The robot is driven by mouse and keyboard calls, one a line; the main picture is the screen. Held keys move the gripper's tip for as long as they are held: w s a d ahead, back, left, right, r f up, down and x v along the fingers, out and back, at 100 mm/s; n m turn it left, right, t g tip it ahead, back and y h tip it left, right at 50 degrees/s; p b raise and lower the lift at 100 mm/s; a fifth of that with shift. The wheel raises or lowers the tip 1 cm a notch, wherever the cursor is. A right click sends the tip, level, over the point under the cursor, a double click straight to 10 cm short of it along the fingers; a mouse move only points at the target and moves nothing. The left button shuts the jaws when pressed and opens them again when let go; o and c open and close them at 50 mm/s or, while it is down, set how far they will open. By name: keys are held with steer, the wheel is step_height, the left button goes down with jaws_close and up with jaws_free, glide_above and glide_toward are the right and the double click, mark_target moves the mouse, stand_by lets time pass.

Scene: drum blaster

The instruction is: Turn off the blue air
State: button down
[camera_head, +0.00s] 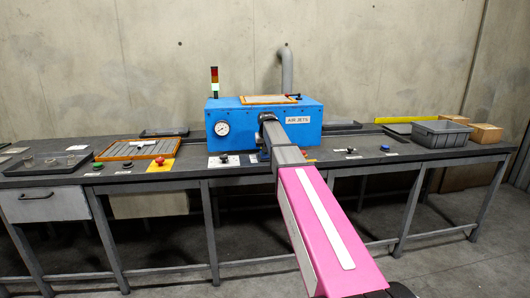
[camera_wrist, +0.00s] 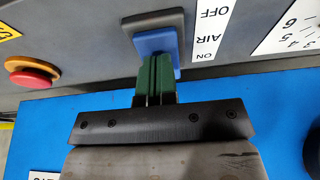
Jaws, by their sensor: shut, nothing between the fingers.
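In the wrist view, a blue air switch (camera_wrist: 155,43) sits in a dark grey housing (camera_wrist: 147,22) on a dark panel. A white label (camera_wrist: 212,28) beside it reads AIR, with OFF at the upper end and ON at the lower end. My gripper (camera_wrist: 155,58) has its green fingers shut together, with nothing held. The fingertips overlap the lower part of the blue switch; I cannot tell whether they touch it. In the head view, my arm reaches to the blue AIR JETS box (camera_head: 230,113) and hides the switch and the fingers.
A red stop button (camera_wrist: 30,70) on a yellow ring is left of the switch in the wrist view. Trays and buttons lie on the bench (camera_head: 75,175). A grey bin (camera_head: 440,134) stands at right.

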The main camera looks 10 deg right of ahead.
steer(key=shift+w+r, duration=0.25)
steer(key=shift+w, duration=0.25)
steer(key=shift+r, duration=0.25)
steer(key=v, duration=0.4)
steer(key=shift+w, duration=0.3)
steer(key=s+r, duration=0.5)
steer(key=r, duration=0.3)
steer(key=shift+s+r, duration=0.1)
